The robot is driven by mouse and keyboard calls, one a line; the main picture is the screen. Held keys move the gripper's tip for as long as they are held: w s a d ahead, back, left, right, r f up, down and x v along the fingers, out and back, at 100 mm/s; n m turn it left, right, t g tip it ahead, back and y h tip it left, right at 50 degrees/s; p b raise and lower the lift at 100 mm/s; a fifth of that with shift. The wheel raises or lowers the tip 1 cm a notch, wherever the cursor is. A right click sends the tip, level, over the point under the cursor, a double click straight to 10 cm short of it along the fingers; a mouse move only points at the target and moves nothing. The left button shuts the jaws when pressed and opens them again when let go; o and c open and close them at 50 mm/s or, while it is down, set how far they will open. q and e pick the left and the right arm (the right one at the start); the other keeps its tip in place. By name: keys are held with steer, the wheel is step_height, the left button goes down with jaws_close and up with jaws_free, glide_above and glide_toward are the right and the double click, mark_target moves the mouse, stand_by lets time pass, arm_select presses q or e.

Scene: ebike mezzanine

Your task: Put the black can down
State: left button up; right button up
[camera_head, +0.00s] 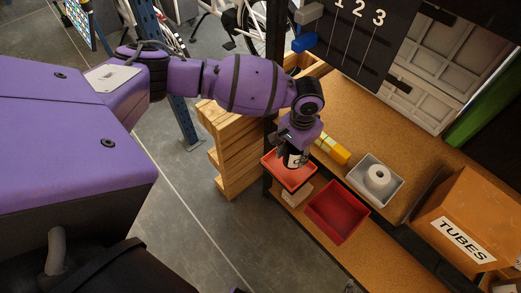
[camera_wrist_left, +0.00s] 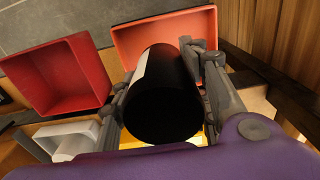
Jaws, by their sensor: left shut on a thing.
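My left gripper (camera_head: 297,150) is shut on the black can (camera_wrist_left: 165,100). In the left wrist view the can lies between the two grey fingers, with its round black end facing the camera and a pale label strip along one side. In the head view only a small dark and white part of the can (camera_head: 293,161) shows below the gripper. The can is over or inside the small orange-red bin (camera_head: 304,181), which also shows behind it in the wrist view (camera_wrist_left: 135,38). I cannot tell if it touches the bin's floor. My right gripper is not in view.
A darker red bin (camera_head: 338,213) sits beside the orange-red one. A grey bin (camera_head: 397,190) holds a white roll (camera_head: 377,176). A yellow object (camera_head: 333,149) lies on the cork-coloured bench (camera_head: 352,118). A "TUBES" box (camera_head: 478,205) stands right. Wooden crates (camera_head: 235,165) stand left.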

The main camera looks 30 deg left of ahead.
mark_target(291, 158)
arm_select(q)
steer(key=shift+w+a+f, duration=0.25)
steer(key=shift+a+f, duration=0.05)
steer(key=shift+f, duration=0.05)
steer(key=shift+w+a+f, duration=0.1)
steer(key=shift+a+f, duration=0.1)
steer(key=shift+f, duration=1.5)
steer(key=shift+f, duration=0.1)
steer(key=o, duration=1.4)
steer(key=shift+f, duration=0.1)
steer(key=shift+r, duration=3.95)
